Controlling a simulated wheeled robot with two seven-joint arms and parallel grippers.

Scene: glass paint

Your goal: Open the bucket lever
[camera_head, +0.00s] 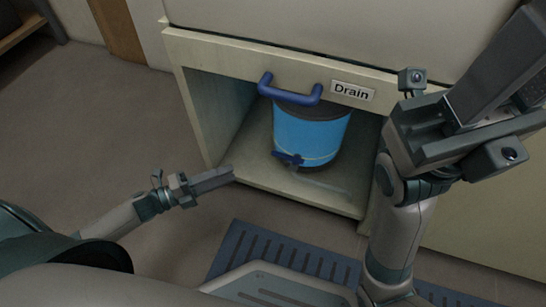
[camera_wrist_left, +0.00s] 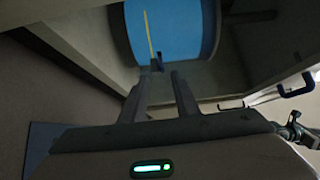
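A blue bucket (camera_head: 312,135) with a dark lid stands upright inside an open cabinet. A small dark blue lever (camera_head: 288,159) sticks out low on its front. My left gripper (camera_head: 228,176) is at the cabinet's front left edge, left of the lever and apart from it. In the left wrist view the two fingers (camera_wrist_left: 158,85) are spread with nothing between them. The bucket (camera_wrist_left: 175,30) fills the top there, and the lever (camera_wrist_left: 157,63) shows just beyond the fingers. My right gripper (camera_head: 490,95) is raised at the right; its finger gap is not clear.
The cabinet floor (camera_head: 250,172) is bare around the bucket, with side walls close by. A blue handle (camera_head: 290,92) juts out above the bucket, beside a "Drain" label (camera_head: 352,91). A slotted blue mat (camera_head: 270,247) lies on the floor in front.

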